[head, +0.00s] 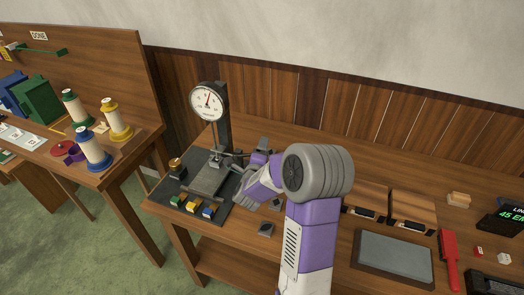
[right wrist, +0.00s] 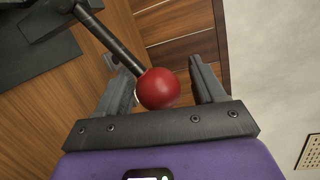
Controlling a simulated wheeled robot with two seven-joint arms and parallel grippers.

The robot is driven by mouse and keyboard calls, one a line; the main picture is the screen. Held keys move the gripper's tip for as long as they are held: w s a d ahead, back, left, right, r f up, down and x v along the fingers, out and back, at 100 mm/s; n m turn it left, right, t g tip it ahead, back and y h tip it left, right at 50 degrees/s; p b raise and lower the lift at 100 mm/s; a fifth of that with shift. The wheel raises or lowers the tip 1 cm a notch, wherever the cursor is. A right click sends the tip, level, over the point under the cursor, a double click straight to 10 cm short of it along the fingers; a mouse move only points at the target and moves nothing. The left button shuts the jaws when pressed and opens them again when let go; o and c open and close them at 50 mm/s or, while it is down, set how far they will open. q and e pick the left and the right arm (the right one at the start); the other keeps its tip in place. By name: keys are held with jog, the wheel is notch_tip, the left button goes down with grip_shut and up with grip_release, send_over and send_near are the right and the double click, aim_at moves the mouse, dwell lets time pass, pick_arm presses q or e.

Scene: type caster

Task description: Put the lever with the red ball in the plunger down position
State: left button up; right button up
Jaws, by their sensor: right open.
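The red ball (right wrist: 158,89) sits at the end of a dark lever (right wrist: 112,42) in the right wrist view. The lever runs from the ball up and left to a dark machine part. My right gripper (right wrist: 155,64) is open, with one finger on each side of the ball and visible gaps to both. In the head view the machine (head: 223,130) with a white dial (head: 208,101) stands on a dark base on the table. My right gripper (head: 247,172) is just right of it, and the ball is hidden there. My left gripper is not in view.
Small coloured blocks (head: 192,206) lie at the front of the dark base. A grey slab (head: 393,255) and a red tool (head: 448,259) lie to the right. Another table with thread spools (head: 117,121) stands at the left. A wood-panelled wall (head: 270,90) is behind.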

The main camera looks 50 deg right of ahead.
jog(key=v, duration=0.7)
dwell(0.4)
